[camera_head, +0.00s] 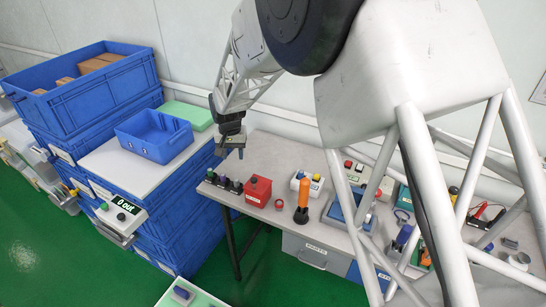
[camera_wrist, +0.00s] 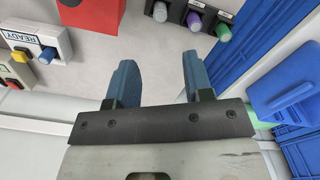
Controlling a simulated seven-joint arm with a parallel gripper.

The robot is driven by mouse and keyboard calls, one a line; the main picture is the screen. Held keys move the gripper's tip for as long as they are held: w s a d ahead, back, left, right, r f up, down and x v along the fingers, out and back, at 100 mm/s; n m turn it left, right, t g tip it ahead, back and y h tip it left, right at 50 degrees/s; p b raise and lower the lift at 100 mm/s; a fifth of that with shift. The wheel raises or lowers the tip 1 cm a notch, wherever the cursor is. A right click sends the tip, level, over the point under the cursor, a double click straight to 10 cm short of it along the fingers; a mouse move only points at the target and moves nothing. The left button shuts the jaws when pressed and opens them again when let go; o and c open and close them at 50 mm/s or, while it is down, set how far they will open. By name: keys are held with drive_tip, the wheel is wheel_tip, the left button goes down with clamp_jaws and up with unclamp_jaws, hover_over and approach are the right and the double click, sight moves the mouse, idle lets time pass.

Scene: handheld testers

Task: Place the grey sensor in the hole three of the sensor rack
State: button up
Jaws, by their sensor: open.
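My gripper (camera_head: 232,152) is open above the left end of the workbench. In the wrist view its two blue fingers (camera_wrist: 157,72) stand apart with only pale bench surface between them. A dark rack (camera_head: 222,184) with a row of short holders sits at the bench's left front, below my gripper. The rest of the row is cut off there. I cannot tell the hole numbers or which piece is the grey sensor.
A red box (camera_head: 257,191) stands right of the rack, then a white button box (camera_head: 307,184) and an upright orange tool (camera_head: 302,198). A blue bin (camera_head: 153,137) sits on stacked crates left of the bench. Bare bench (camera_head: 272,152) lies behind the rack.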

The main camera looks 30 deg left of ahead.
idle(0.3)
drive_tip(key=d+r+m, duration=0.1)
drive_tip(key=d+r, duration=0.6)
drive_tip(key=d, duration=0.6)
drive_tip(key=d+r+m+t, duration=0.1)
drive_tip(key=d+r, duration=0.5)
drive_tip(key=d, duration=0.7)
drive_tip(key=d+r+m, duration=0.1)
drive_tip(key=d+r, duration=0.6)
drive_tip(key=d, duration=0.7)
drive_tip(key=s+d+r+m+t, duration=0.1)
drive_tip(key=s+d, duration=0.4)
drive_tip(key=d, duration=0.2)
drive_tip(key=s+d+r, duration=0.2)
drive_tip(key=s+d, duration=0.4)
drive_tip(key=d, duration=0.2)
drive_tip(key=s+d+f+m, duration=0.1)
drive_tip(key=s+d+f, duration=0.1)
drive_tip(key=s+d, duration=0.9)
drive_tip(key=shift+s+m+t, duration=0.3)
drive_tip(key=shift+s, duration=1.45)
